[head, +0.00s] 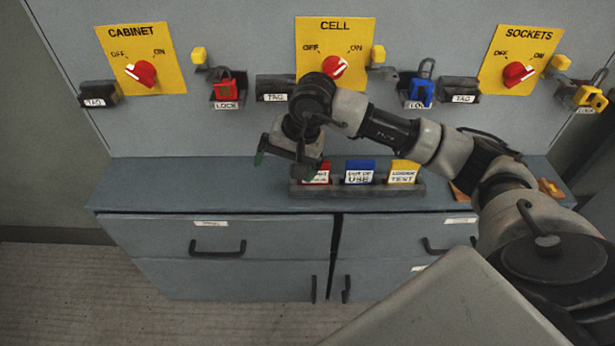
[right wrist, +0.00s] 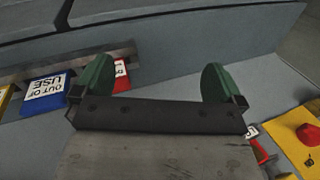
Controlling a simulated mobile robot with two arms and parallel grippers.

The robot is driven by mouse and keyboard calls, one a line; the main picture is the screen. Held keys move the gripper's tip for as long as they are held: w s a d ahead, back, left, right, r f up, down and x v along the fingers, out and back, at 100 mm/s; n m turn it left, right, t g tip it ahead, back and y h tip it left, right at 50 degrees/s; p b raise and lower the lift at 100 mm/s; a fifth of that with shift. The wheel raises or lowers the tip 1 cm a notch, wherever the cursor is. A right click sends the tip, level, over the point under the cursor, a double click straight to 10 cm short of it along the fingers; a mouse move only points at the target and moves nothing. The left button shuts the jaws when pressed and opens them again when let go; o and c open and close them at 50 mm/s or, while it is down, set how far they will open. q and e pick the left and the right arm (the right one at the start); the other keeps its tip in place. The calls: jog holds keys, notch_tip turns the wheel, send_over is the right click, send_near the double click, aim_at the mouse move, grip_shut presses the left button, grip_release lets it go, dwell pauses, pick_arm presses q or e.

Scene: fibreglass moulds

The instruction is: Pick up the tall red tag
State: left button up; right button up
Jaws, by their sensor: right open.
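The red tag (head: 318,170) stands in the left slot of a grey rack (head: 345,189) on the bench ledge, with a white label on its front. My right gripper (head: 290,160) is in front of and above the rack's left end and covers part of the tag in the head view. In the right wrist view the red tag (right wrist: 121,82) shows partly behind one green fingertip. The right gripper (right wrist: 158,82) is open, with nothing between its fingers. My left gripper is not in view.
A blue tag (head: 359,170) and a yellow tag (head: 404,172) stand in the same rack. Above are yellow switch panels, a red lock (head: 226,90), a blue lock (head: 421,93) and tag holders. The ledge (head: 180,185) left of the rack is clear.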

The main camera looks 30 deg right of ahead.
jog(key=d+r+n+h, duration=0.1)
jog(key=d+r+h, duration=0.25)
jog(key=d, duration=0.35)
jog(key=h, duration=0.1)
send_over(322, 177)
jog(key=a, duration=0.2)
notch_tip(322, 177, down, 5)
jog(key=x, duration=0.6)
jog(key=shift+s+f, duration=0.1)
jog(key=shift+f, duration=0.05)
jog(key=shift+a, duration=0.1)
jog(key=c, duration=0.9)
